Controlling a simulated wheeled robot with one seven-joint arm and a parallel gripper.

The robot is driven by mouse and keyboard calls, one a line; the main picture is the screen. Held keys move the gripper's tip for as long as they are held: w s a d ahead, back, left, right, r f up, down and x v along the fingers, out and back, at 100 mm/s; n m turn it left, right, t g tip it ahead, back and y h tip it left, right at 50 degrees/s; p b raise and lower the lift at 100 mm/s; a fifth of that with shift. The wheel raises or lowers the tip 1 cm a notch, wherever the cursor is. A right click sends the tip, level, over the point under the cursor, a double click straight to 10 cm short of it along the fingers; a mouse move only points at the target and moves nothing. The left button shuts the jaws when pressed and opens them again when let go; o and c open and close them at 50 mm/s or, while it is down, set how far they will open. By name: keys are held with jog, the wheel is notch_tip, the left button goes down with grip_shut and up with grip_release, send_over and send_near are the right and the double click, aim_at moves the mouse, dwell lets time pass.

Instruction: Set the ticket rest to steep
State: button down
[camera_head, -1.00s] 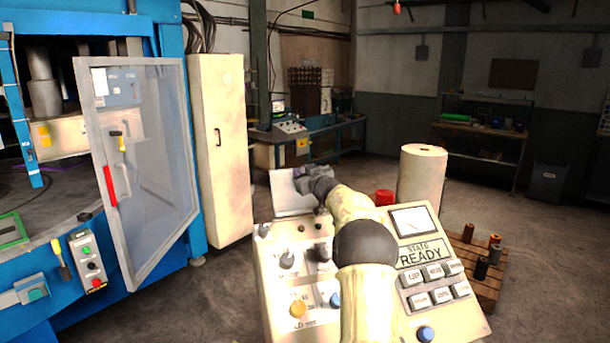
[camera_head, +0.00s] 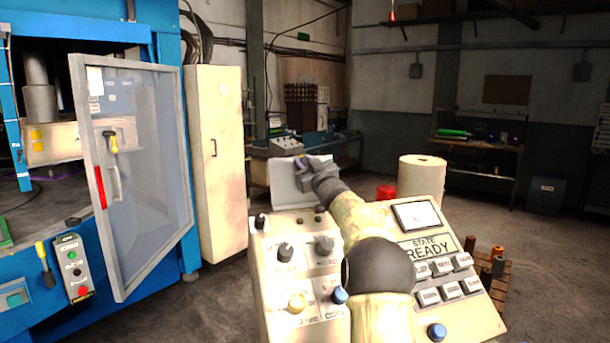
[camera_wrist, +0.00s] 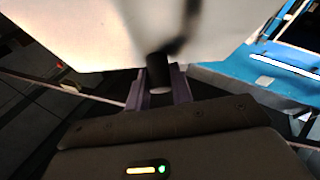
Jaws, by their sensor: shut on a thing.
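The ticket rest (camera_head: 285,188) is a pale flat plate standing at the back edge of the cream control console (camera_head: 262,270). It leans, but its exact angle is hard to read from here. My gripper (camera_head: 307,165) is at the plate's upper part in the head view. In the wrist view the plate (camera_wrist: 110,35) fills the top, and a short dark peg (camera_wrist: 158,72) at its edge sits between the fingers of my gripper (camera_wrist: 159,88). The gripper is shut on this peg. My arm hides part of the plate and the console's middle.
The console carries knobs, buttons and a display reading READY (camera_head: 428,251). A blue press with an open clear door (camera_head: 150,180) stands at left, beside a cream cabinet (camera_head: 215,160). A pale roll (camera_head: 422,178) and a red object (camera_head: 386,191) are behind the console.

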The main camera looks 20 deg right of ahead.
jog(key=shift+s+a+f+t+b, duration=0.15)
jog(key=shift+s+t+b, duration=0.3)
jog(key=shift+b, duration=0.7)
jog(key=shift+s+f+t+b, duration=0.2)
jog(key=shift+s+t+b, duration=0.2)
jog(key=shift+b, duration=0.75)
jog(key=shift+s+r+b, duration=0.1)
jog(key=shift+s+b, duration=0.1)
jog(key=shift+b, duration=0.4)
jog(key=c, duration=1.5)
grip_release()
jog(key=o, duration=0.3)
jog(key=shift+s+r, duration=0.1)
jog(key=shift+r, duration=0.05)
jog(key=shift+s, duration=0.1)
jog(key=b+v, duration=0.5)
jog(key=v, duration=1.2)
jog(key=shift+f, duration=0.35)
